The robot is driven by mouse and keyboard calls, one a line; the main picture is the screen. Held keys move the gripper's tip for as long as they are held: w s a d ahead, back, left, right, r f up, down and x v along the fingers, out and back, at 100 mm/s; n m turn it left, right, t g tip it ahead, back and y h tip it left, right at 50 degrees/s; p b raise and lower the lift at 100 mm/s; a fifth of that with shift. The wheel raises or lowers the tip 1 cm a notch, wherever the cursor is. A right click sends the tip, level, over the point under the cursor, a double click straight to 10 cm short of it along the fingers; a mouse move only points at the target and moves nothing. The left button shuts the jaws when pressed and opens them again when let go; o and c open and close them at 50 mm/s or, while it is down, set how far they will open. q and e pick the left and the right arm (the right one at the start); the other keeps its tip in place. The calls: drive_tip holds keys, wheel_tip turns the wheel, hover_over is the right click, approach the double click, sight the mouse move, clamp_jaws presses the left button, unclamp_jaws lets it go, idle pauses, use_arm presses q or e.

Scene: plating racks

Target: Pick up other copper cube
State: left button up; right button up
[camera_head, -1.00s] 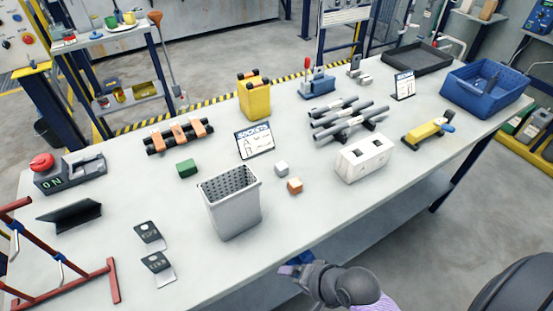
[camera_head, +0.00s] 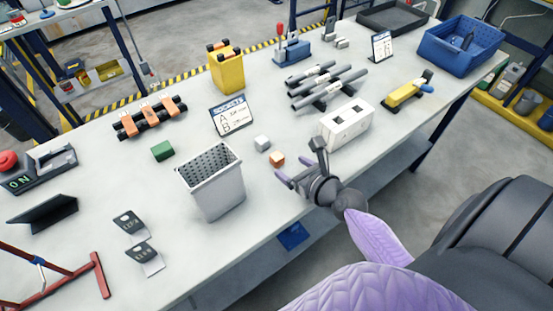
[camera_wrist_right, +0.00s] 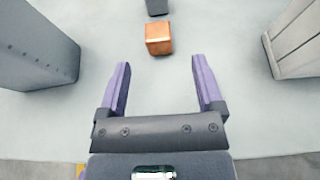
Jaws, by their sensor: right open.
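A small copper cube (camera_head: 277,159) lies on the table, right of the grey perforated bin and in front of a silver-grey cube (camera_head: 262,143). In the right wrist view the copper cube (camera_wrist_right: 158,39) is ahead of the fingertips, near the middle of the gap between them. My right gripper (camera_head: 281,178) is open and empty, close to the copper cube on its near side. Its two purple fingers show apart in the right wrist view (camera_wrist_right: 160,65). My left gripper is not in view. Only one copper cube shows.
A grey perforated bin (camera_head: 217,190) stands left of the copper cube. A white block with square holes (camera_head: 345,122) stands to its right. A green cube (camera_head: 162,151) and a sockets sign (camera_head: 232,116) are farther left and behind. The table's front edge is close.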

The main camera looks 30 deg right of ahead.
sight(281, 160)
drive_tip(key=b+x, duration=0.1)
drive_tip(key=x, duration=0.4)
drive_tip(key=shift+a+b, duration=0.1)
drive_tip(key=shift+b, duration=0.25)
drive_tip(key=shift+w, duration=0.45)
drive_tip(key=c, duration=1.1)
clamp_jaws()
